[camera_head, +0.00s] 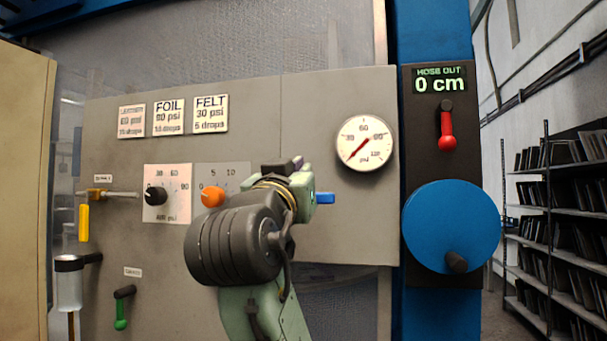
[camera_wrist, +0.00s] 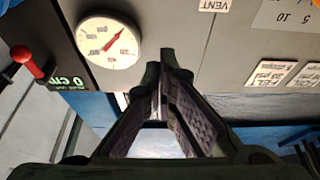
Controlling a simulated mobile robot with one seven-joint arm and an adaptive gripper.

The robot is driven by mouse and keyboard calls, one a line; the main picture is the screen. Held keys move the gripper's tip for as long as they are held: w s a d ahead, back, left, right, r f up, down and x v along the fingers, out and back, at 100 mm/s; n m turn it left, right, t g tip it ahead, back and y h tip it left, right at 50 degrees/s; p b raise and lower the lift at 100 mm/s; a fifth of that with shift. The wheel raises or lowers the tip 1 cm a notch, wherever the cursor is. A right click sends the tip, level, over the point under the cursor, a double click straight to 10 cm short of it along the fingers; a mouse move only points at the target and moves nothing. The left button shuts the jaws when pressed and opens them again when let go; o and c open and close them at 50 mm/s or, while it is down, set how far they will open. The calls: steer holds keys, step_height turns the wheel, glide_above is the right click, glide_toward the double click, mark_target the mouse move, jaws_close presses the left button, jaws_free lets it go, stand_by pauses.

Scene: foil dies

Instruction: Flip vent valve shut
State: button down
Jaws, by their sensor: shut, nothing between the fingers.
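A blue lever end (camera_head: 325,198) points right on the grey panel in the head view, just right of my gripper (camera_head: 297,184). It is likely the vent valve's handle, and its pivot is hidden behind my arm. The VENT label (camera_wrist: 214,4) shows at the top edge of the wrist view; the valve is not clearly seen there. My gripper's fingers (camera_wrist: 166,64) are shut and empty, close to the panel. Whether they touch the lever I cannot tell.
A pressure gauge (camera_head: 365,143) is right of my gripper. An orange knob (camera_head: 212,195) and a black knob (camera_head: 156,195) are left of it. A yellow-handled valve (camera_head: 84,222) and green lever (camera_head: 121,314) are farther left. A red lever (camera_head: 446,130) and blue wheel (camera_head: 450,226) are at right.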

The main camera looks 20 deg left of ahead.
steer(key=p+x, duration=0.3)
steer(key=x, duration=0.5)
steer(key=shift+f+p, duration=0.65)
steer(key=shift+f, duration=1.35)
steer(key=shift+s, duration=0.1)
